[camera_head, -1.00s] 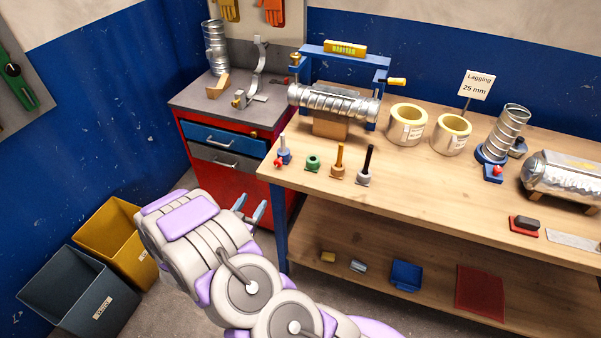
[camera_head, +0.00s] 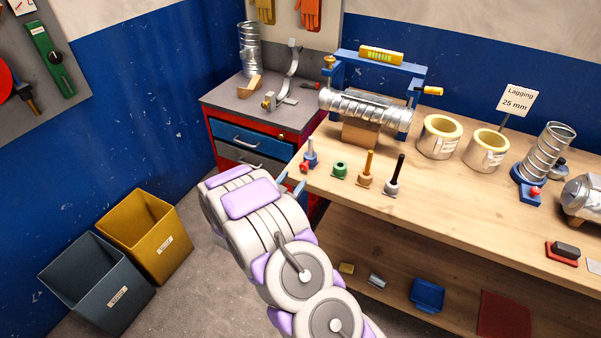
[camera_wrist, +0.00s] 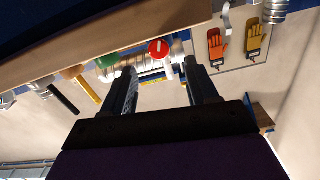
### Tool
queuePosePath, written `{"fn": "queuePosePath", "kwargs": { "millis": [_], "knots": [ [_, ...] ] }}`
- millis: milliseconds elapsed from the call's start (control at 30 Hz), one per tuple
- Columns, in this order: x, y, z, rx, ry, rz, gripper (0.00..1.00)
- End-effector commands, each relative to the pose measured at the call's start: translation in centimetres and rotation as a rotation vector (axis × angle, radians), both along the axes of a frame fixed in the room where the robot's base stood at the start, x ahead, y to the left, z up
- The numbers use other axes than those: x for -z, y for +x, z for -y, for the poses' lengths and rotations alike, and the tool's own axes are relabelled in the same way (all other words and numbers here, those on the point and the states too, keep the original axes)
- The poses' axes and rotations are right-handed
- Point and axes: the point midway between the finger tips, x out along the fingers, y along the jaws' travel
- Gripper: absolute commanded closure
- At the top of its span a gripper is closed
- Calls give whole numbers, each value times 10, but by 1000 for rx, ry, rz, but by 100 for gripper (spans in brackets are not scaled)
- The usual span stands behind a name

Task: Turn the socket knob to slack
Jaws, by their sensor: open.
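In the wrist view the red knob (camera_wrist: 158,48) faces the camera and shows a white pointer mark. I cannot read any label beside it.
A blue clamp frame (camera_head: 415,105) with a spiral duct (camera_head: 365,108) is behind. The wooden bench edge (camera_head: 400,212) lies close to my gripper.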

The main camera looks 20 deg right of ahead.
Motion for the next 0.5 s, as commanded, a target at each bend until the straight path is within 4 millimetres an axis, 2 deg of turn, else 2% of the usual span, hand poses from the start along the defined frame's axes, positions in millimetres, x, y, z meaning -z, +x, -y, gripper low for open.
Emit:
{"fn": "queuePosePath", "kwargs": {
  "millis": [200,500],
  "knots": [
    [1,20,29,3,-3,1,42],
    [0,36,47,0,-2,1,42]
  ]
}}
